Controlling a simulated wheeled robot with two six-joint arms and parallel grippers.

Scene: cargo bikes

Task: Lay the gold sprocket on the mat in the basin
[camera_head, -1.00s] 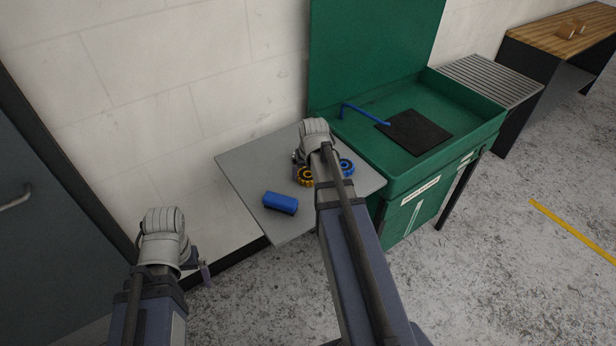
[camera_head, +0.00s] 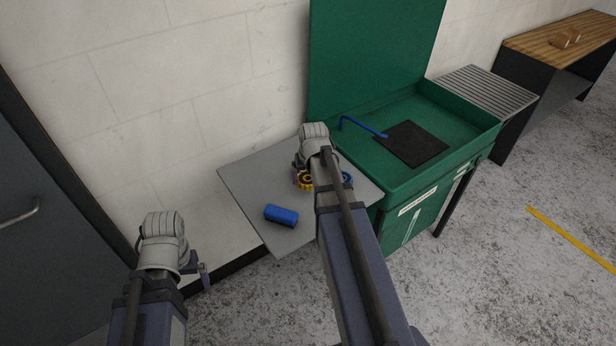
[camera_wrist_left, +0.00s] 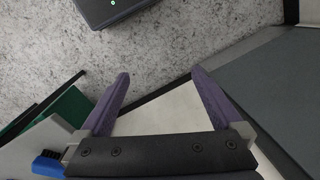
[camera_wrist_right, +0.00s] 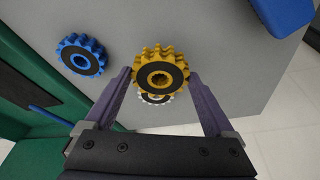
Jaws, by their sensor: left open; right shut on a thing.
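The gold sprocket (camera_head: 305,180) is at the grey side shelf (camera_head: 250,170), partly hidden by my right wrist. In the right wrist view, the gold sprocket (camera_wrist_right: 160,58) sits between the fingertips of my right gripper (camera_wrist_right: 160,73), which is shut on it. A silver sprocket (camera_wrist_right: 155,98) shows partly beneath it. The black mat (camera_head: 410,145) lies bare on the floor of the green basin (camera_head: 455,122), right of the shelf. My left gripper (camera_head: 205,275) is open and empty, left of the shelf; its open fingers also show in the left wrist view (camera_wrist_left: 160,74).
A blue sprocket (camera_wrist_right: 82,55) lies beside the gold one. A blue brush-like block (camera_head: 281,215) lies near the shelf's front. A bent blue spout (camera_head: 362,127) reaches over the basin's left part. A ribbed drainboard (camera_head: 485,90) adjoins the basin on the right.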

